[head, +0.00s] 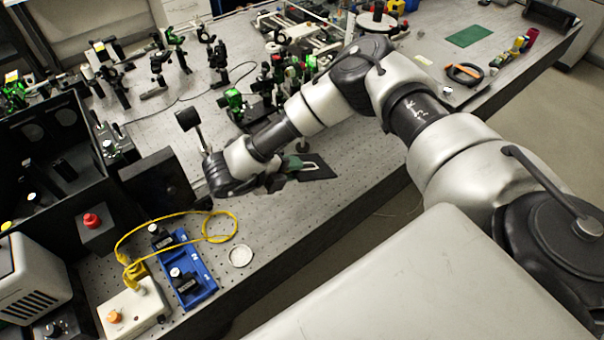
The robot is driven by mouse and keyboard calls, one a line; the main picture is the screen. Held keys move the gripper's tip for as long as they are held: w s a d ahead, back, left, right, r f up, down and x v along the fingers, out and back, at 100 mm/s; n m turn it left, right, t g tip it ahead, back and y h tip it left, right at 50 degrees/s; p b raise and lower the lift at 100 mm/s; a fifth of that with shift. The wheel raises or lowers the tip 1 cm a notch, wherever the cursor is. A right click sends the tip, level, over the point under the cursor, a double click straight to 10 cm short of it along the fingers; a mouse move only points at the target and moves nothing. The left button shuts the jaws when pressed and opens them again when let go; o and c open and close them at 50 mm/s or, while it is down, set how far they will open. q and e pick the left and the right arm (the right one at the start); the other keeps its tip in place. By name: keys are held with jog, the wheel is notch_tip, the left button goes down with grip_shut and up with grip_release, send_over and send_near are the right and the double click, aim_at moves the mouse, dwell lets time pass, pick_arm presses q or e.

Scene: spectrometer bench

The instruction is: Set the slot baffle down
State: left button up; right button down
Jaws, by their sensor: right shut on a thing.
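My right arm reaches in from the right across the bench. Its gripper (277,182) is low over the front part of the bench and is shut on a dark flat plate, which looks like the slot baffle (318,168). The plate sticks out to the right of the fingers, roughly level. The fingertips are partly hidden by the wrist. My left gripper is not in view.
The perforated bench (330,205) is bare right of the plate. An open black box (50,160) stands left. In front are a blue tray (205,283), a yellow cable (172,216), a white dish (240,256) and a white box (130,312). Optical mounts crowd the back.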

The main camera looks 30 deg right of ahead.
notch_tip(320, 180, down, 10)
jog(key=b, duration=0.7)
jog(key=shift+r, duration=0.1)
jog(key=c, duration=1.2)
grip_release()
jog(key=shift+a, duration=0.1)
jog(key=p+v, duration=0.2)
jog(key=v, duration=0.4)
jog(key=shift+a+r, duration=0.2)
jog(key=shift+r, duration=0.15)
jog(key=shift+a+r, duration=0.2)
jog(key=shift+a, duration=0.45)
jog(key=shift+p, duration=0.3)
